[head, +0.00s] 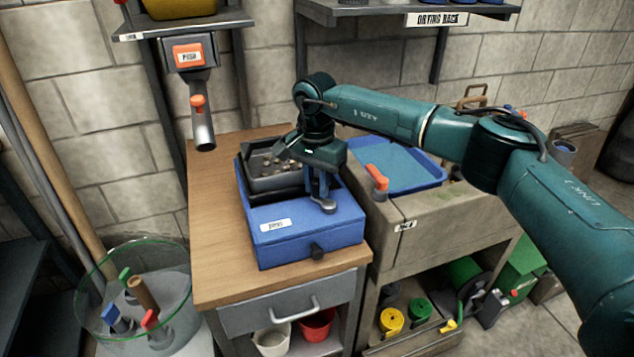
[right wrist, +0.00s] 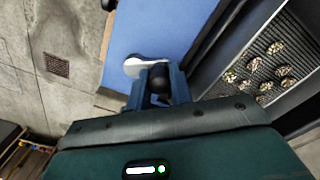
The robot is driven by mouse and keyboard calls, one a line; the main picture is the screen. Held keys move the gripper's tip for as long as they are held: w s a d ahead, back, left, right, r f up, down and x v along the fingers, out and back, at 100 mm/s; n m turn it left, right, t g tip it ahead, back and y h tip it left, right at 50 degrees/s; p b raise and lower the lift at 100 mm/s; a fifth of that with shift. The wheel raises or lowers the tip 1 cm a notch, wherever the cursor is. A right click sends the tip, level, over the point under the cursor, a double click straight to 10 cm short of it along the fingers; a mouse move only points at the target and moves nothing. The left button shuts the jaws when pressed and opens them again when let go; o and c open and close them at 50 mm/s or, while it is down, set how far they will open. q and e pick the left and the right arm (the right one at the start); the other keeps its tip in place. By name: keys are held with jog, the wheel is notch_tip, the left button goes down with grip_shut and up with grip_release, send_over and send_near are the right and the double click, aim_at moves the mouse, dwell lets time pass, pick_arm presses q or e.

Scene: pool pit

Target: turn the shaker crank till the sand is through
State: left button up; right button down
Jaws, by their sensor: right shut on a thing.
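The shaker is a blue box (head: 300,243) on the wooden cabinet top, with a dark sieve tray (head: 262,180) at its back. In the right wrist view the sieve (right wrist: 232,88) holds several speckled lumps on dark mesh; I see no clear layer of sand there. The silver crank arm (head: 328,206) lies on the box top and also shows in the right wrist view (right wrist: 135,66). My right gripper (head: 319,192) points down and is shut on the crank's black knob (right wrist: 160,76). What lies inside the box is hidden. My left gripper is out of view.
A glass bin (head: 140,295) stands at the front left.

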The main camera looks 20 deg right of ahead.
jog(key=c, duration=1.3)
grip_release()
jog(key=shift+o, duration=0.2)
jog(key=shift+r, duration=0.1)
notch_tip(320, 180, up, 13)
jog(key=shift+w+a, duration=0.1)
